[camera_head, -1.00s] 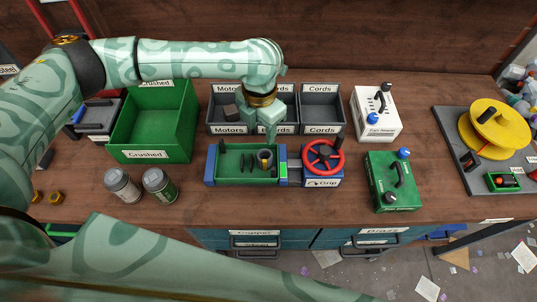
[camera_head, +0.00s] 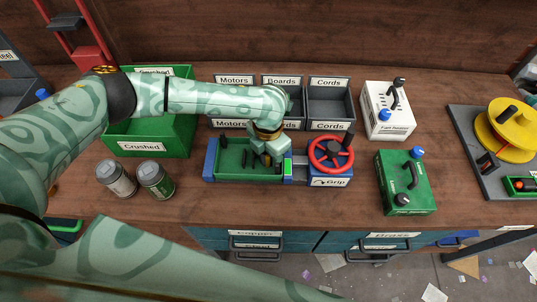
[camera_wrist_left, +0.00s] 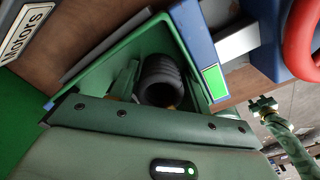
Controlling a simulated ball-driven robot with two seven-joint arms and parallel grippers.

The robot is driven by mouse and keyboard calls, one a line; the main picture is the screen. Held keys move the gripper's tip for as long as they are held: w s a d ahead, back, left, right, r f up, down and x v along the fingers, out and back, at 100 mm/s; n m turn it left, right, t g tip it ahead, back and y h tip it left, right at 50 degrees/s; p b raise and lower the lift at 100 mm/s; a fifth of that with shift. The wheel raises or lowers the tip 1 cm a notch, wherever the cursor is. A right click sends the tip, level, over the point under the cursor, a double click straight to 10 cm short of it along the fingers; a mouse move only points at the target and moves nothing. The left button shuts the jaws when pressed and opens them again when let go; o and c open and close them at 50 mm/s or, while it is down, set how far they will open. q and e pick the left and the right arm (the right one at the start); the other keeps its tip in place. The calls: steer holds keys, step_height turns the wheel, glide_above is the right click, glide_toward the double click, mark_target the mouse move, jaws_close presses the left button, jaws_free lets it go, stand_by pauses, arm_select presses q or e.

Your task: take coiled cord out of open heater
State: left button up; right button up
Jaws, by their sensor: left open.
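The open heater is a green open-topped box (camera_head: 229,176) held between blue vise jaws in the head view; its green wall also shows in the wrist view (camera_wrist_left: 188,32). The coiled cord (camera_wrist_left: 160,76) is a black ribbed coil inside it in the wrist view. My left gripper (camera_head: 266,161) points down into the right part of the heater, open, with its fingers at the cord. In the head view the gripper hides the cord. Whether the fingers touch the cord is unclear. My right gripper (camera_wrist_left: 264,106) shows small in the wrist view, off to the right.
The vise's red wheel (camera_head: 330,153) stands just right of the heater. Behind are grey bins, including the Cords bin (camera_head: 329,107). A green Crushed bin (camera_head: 150,148) and two cans (camera_head: 117,180) stand left.

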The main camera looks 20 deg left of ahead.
arm_select(q)
steer(key=shift+r, duration=0.1)
steer(key=c, duration=0.7)
steer(key=shift+o, duration=0.2)
